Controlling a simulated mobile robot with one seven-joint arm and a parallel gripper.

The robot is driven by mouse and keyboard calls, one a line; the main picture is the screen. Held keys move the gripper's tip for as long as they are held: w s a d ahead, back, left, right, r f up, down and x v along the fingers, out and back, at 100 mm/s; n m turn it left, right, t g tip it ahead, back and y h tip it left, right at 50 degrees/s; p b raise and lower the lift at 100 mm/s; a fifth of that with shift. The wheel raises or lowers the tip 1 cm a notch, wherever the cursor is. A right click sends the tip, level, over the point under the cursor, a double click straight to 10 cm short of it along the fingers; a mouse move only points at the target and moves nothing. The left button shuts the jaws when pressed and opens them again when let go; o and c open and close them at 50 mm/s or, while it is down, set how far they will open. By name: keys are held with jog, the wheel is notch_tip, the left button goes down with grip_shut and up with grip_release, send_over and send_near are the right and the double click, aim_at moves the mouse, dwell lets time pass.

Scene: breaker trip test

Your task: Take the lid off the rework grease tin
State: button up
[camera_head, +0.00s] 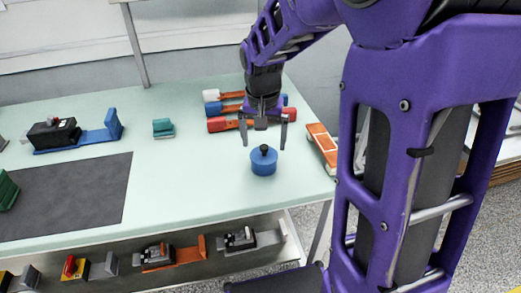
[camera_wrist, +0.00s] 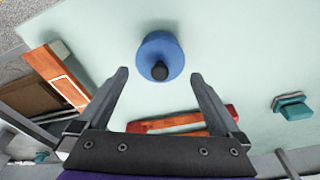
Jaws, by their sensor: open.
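The rework grease tin (camera_head: 263,167) is a small round blue tin on the pale green bench top, near its right end. Its lid (camera_wrist: 148,50) is blue, with a black knob (camera_head: 264,149) standing up at the centre, and it sits on the tin. My gripper (camera_head: 264,144) is open and empty, with its fingers pointing down above and just behind the tin in the head view. In the wrist view the open fingertips (camera_wrist: 158,73) point toward the tin, one to each side of the knob. No contact with the knob shows.
Red, blue and white-ended tools (camera_head: 222,124) lie behind my gripper. An orange block (camera_head: 322,143) lies at the bench's right edge. A teal block (camera_head: 163,127) and a dark mat (camera_head: 70,195) are to the left. A lower shelf (camera_head: 200,262) holds several breakers.

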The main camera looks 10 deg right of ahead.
aim_at(264, 146)
jog(key=shift+w+d+f, duration=0.1)
jog(key=shift+w+f, duration=0.05)
jog(key=shift+f, duration=0.65)
jog(key=shift+w+f, duration=0.1)
jog(key=shift+f, duration=0.65)
jog(key=c, duration=1)
